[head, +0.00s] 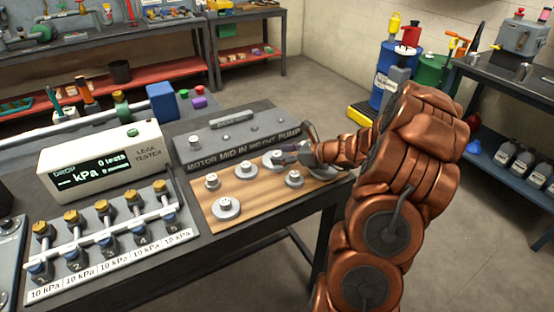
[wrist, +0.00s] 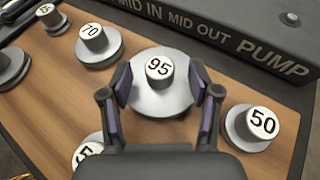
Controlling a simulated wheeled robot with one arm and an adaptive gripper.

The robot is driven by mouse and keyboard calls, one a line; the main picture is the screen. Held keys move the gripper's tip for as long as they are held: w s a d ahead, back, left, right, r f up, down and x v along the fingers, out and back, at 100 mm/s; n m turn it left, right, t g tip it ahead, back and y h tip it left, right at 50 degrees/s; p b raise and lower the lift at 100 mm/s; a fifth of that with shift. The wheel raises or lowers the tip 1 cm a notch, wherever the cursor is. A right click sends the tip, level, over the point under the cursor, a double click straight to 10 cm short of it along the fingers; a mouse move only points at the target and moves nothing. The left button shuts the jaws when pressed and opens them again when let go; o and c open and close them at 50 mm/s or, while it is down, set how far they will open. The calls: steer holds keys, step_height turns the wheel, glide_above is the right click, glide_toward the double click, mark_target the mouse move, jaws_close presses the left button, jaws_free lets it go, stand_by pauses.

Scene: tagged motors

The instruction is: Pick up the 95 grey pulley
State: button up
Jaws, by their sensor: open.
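The 95 grey pulley (wrist: 160,99) stands on the wooden board with its numbered hub facing up, in the middle of the wrist view. My gripper (wrist: 161,94) is open, with one purple-padded finger on either side of the hub, over the pulley's wide disc. No gap or contact can be judged for sure. In the head view my gripper (head: 284,157) is low over the back right of the board, at a pulley (head: 270,161) that appears to be the 95; its label is too small to read there.
The 70 pulley (wrist: 97,45) stands to the left, the 50 pulley (wrist: 248,126) close on the right, and a partly hidden pulley (wrist: 88,152) at lower left. The grey pump housing (head: 240,129) borders the board (head: 255,190) behind. A leak tester (head: 103,160) stands left.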

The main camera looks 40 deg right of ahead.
steer(key=shift+w+a+f, duration=0.2)
steer(key=shift+w, duration=0.2)
jaws_close()
stand_by(0.4)
